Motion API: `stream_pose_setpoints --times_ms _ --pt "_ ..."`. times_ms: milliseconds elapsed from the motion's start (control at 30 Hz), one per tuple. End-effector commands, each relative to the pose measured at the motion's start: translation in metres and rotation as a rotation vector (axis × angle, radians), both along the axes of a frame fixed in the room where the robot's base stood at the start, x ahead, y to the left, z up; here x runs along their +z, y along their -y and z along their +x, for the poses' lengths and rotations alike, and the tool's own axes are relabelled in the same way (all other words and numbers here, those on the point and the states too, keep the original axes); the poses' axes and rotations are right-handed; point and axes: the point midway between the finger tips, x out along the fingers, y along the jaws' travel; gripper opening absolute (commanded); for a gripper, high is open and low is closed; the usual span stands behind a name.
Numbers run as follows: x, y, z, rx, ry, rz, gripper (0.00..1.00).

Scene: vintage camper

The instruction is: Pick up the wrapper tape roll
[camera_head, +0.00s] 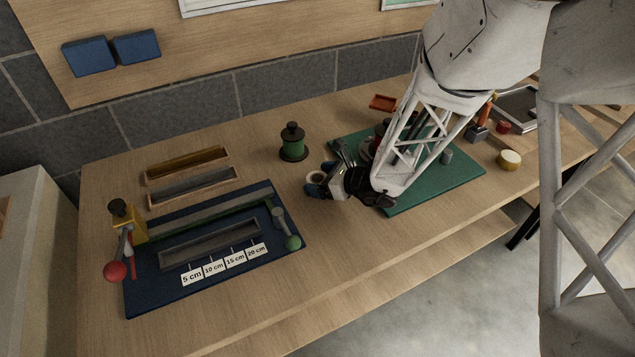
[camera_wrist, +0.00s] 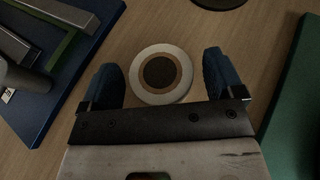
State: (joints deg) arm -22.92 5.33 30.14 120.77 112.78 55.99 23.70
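The wrapper tape roll, a white ring with a tan inner core and a dark centre, lies flat on the wooden table in the wrist view (camera_wrist: 161,74). In the head view it shows small (camera_head: 315,177) beside my gripper, between the blue board and the green mat. My gripper (camera_wrist: 165,80) is open, with one blue fingertip on each side of the roll. A gap shows between each finger and the roll. In the head view my gripper (camera_head: 318,184) is low over the table, and its far finger is partly hidden.
A blue board (camera_head: 290,228) with rails and length labels lies to the left. A green mat (camera_head: 440,185) with tools is to the right, partly behind my arm. A green spool (camera_head: 293,143) stands behind the roll. Bare wood (camera_head: 330,235) lies in front.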

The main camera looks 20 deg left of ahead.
Motion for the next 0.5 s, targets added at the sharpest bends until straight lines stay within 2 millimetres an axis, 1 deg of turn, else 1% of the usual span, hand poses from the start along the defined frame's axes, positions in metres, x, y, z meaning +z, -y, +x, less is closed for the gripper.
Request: stream_pose_setpoints --times_ms 33,200,300,500 --pt "0.0000 0.0000 0.0000 0.000 0.000 0.000 0.79" --pt "0.0000 0.0000 0.0000 0.000 0.000 0.000 0.53" --pt "0.0002 -0.0001 0.0000 0.000 0.000 0.000 0.40" --pt "0.0002 0.0000 0.0000 0.000 0.000 0.000 0.40"
